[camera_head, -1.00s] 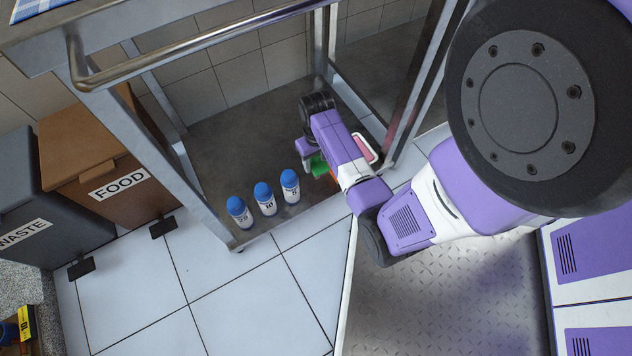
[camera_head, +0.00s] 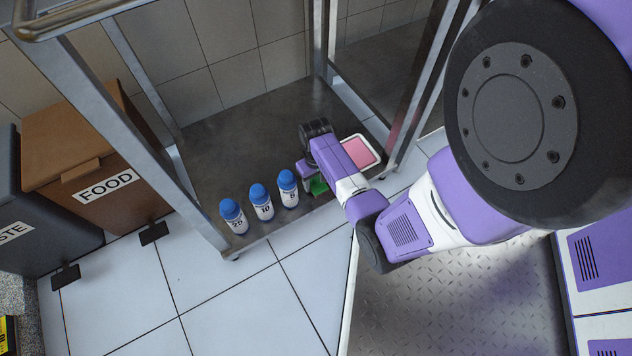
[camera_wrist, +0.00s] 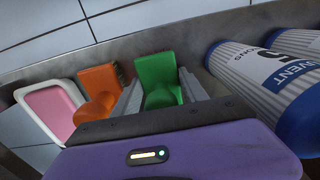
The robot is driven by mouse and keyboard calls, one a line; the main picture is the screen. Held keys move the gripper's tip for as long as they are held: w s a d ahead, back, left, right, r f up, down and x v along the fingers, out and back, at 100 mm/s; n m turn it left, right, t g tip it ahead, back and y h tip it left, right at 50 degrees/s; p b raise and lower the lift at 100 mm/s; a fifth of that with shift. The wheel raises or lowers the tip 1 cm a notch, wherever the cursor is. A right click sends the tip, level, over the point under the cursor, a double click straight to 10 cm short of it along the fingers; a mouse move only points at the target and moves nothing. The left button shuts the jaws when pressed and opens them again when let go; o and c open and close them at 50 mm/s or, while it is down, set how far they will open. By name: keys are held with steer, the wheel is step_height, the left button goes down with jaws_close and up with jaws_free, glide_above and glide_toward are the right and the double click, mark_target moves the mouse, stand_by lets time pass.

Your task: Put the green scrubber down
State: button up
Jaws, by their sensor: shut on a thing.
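The green scrubber (camera_wrist: 160,80) stands between the two grey fingers of my gripper (camera_wrist: 160,93) in the wrist view. My gripper is shut on it. In the head view my gripper (camera_head: 317,184) is low at the front part of the metal lower shelf (camera_head: 225,145), and only a small part of the green scrubber (camera_head: 319,187) shows below my purple wrist. I cannot tell whether the scrubber touches the shelf. An orange scrubber-like thing (camera_wrist: 98,90) is just left of it in the wrist view; the head view hides it behind my arm.
Several blue-capped bottles (camera_head: 288,190) stand in a row left of my gripper, the nearest close by. A white-rimmed pink tray (camera_head: 362,150) lies to the right; it also shows in the wrist view (camera_wrist: 50,110). Metal legs (camera_head: 320,40) frame the shelf. A brown FOOD bin (camera_head: 90,150) stands left.

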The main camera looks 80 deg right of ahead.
steer(key=shift+f, duration=0.1)
steer(key=o, duration=1.4)
steer(key=shift+o, duration=0.2)
step_height(320, 180, up, 12)
steer(key=p, duration=0.6)
